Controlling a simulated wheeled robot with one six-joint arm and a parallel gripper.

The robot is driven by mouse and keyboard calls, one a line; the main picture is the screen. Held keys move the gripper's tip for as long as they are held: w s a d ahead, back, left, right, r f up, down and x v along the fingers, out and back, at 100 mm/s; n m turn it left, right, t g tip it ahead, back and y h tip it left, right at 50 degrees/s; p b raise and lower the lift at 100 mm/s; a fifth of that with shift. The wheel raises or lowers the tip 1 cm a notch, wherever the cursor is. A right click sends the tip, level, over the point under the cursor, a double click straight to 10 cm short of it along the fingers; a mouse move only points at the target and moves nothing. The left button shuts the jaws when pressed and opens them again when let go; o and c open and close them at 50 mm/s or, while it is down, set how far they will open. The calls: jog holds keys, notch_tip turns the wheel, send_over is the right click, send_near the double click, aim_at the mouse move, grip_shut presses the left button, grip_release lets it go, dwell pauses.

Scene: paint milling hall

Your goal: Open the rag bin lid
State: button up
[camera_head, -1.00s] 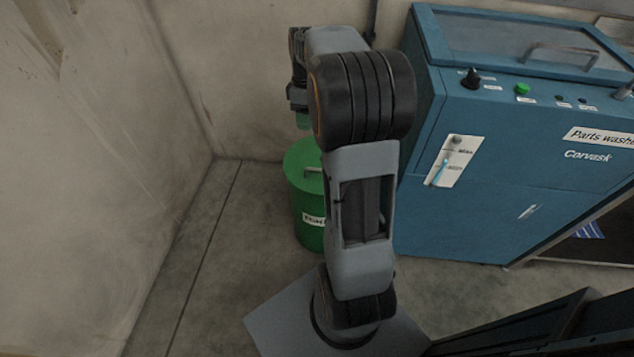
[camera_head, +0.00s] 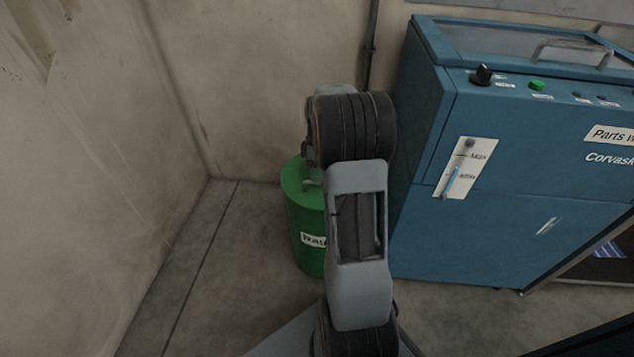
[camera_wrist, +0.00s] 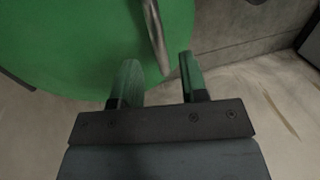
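The green rag bin (camera_head: 305,225) stands on the floor near the wall corner, its lid (camera_head: 292,178) down. A label on its side is partly covered by my arm. A metal handle (camera_head: 312,184) sits on the lid. In the wrist view the green lid (camera_wrist: 70,45) fills the top left, and the curved handle (camera_wrist: 157,35) reaches down between my fingertips. My gripper (camera_wrist: 158,75) is open, with one green-tinted finger on each side of the handle's near end. I cannot tell whether either finger touches it. In the head view my arm mostly hides the gripper.
A blue parts washer (camera_head: 500,180) stands close to the right of the bin and my arm. A bare wall (camera_head: 260,90) rises behind the bin, and another wall (camera_head: 80,150) is on the left. The floor (camera_head: 225,270) left of the bin is clear.

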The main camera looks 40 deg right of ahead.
jog(key=shift+s+a+f+b, duration=0.1)
jog(key=shift+f+b, duration=0.05)
jog(key=shift+f, duration=0.5)
jog(key=shift+s+a+f+b, duration=0.1)
jog(key=shift+f+b, duration=0.05)
jog(key=shift+f, duration=0.45)
jog(key=shift+c, duration=0.4)
grip_shut()
